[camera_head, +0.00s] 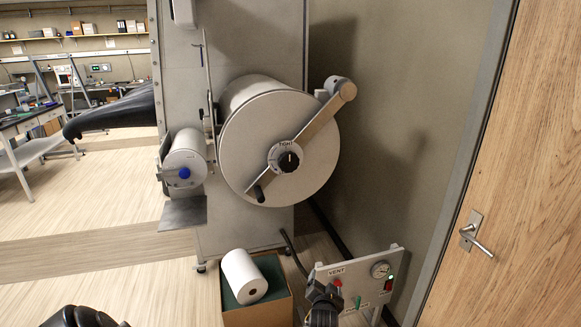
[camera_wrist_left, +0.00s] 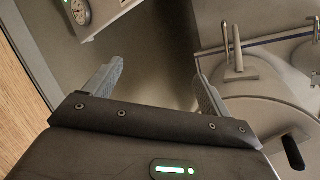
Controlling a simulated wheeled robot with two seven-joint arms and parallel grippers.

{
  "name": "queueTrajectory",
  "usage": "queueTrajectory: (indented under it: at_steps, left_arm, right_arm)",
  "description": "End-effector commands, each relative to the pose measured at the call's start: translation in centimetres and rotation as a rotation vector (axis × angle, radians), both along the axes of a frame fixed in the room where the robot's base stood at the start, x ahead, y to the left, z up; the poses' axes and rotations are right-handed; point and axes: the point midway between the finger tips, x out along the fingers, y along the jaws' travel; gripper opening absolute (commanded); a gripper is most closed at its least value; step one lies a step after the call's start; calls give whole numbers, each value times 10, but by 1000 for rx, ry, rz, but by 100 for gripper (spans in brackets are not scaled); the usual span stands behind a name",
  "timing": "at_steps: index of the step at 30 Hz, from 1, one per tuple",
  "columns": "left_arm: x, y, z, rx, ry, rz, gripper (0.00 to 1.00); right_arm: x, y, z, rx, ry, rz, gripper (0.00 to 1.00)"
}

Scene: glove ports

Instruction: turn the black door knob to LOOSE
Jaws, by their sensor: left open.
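The black door knob (camera_head: 289,161) sits in a pale dial at the centre of a large round grey door (camera_head: 238,155). Its white mark points roughly up, towards a label that seems to read TIGHT. A diagonal clamp bar (camera_head: 325,114) crosses the door behind the dial. My left gripper (camera_head: 322,292) is low in the head view, below and right of the knob, apart from it and beside the VENT panel. In the left wrist view my left gripper (camera_wrist_left: 157,78) is open, with nothing between its fingers. My right gripper is not in view.
The VENT panel (camera_head: 347,283) with a gauge stands at the lower right. A box (camera_head: 258,313) holds a white roll (camera_head: 243,276). A smaller round port (camera_head: 185,157) is left of the door. A wooden door (camera_head: 520,180) is at the right. Open floor lies to the left.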

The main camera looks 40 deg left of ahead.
Motion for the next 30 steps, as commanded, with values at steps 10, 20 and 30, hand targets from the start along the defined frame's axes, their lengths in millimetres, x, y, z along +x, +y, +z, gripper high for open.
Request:
queueTrajectory:
  at_steps: [10, 20, 30]
  left_arm:
    - [7, 77, 322, -19, -437, 401, 83]
    - [-22, 95, 374, -76, -506, 502, 83]
    - [3, 130, 376, -68, -502, 501, 83]
  right_arm:
    - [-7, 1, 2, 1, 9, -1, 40]
    - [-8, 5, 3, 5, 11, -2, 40]
    - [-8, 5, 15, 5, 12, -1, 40]
